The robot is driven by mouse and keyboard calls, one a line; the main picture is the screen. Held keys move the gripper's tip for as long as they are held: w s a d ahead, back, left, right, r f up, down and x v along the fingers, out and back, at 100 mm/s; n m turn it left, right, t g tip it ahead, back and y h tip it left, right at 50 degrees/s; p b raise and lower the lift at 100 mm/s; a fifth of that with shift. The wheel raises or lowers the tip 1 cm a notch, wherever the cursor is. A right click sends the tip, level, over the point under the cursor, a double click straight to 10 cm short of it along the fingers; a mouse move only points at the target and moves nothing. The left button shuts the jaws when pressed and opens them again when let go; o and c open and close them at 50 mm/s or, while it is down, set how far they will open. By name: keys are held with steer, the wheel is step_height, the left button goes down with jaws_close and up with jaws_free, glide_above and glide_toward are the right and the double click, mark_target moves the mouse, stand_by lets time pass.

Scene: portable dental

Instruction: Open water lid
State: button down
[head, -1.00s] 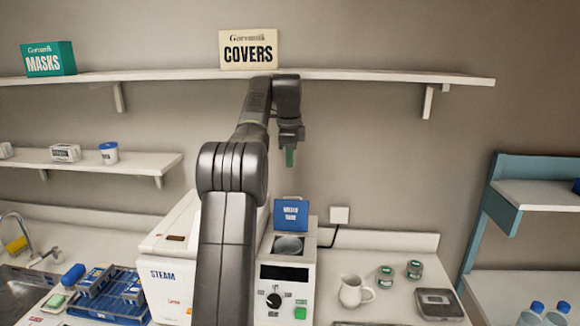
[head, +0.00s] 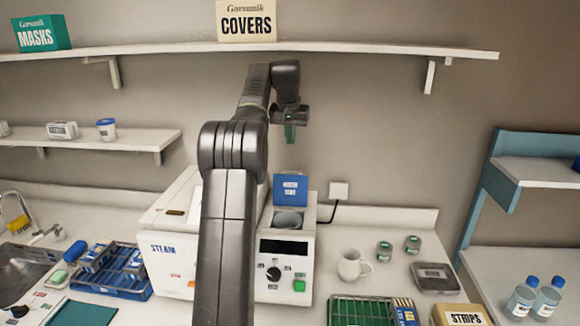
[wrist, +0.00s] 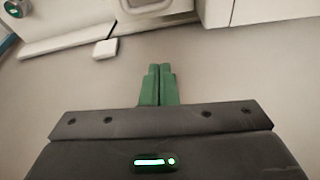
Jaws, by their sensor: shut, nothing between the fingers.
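The blue water lid (head: 291,189) stands upright, raised at the back of the white steam machine (head: 286,258). The wrist view shows mostly bare wall, and the lid cannot be made out there.
A white jug (head: 354,265) and two small jars (head: 384,251) stand right of the machine. A blue rack (head: 118,284) is at its left. A long shelf (head: 370,48) with a covers box (head: 246,20) runs above my gripper.

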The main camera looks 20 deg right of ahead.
steer(key=p, duration=0.2)
glide_above(291, 188)
steer(key=w+d, duration=0.2)
steer(key=w, duration=0.3)
step_height(291, 188, down, 10)
steer(key=shift+r+n, duration=0.25)
steer(key=shift+n, duration=0.15)
steer(key=shift+f+b, duration=0.1)
steer(key=shift+b, duration=0.6)
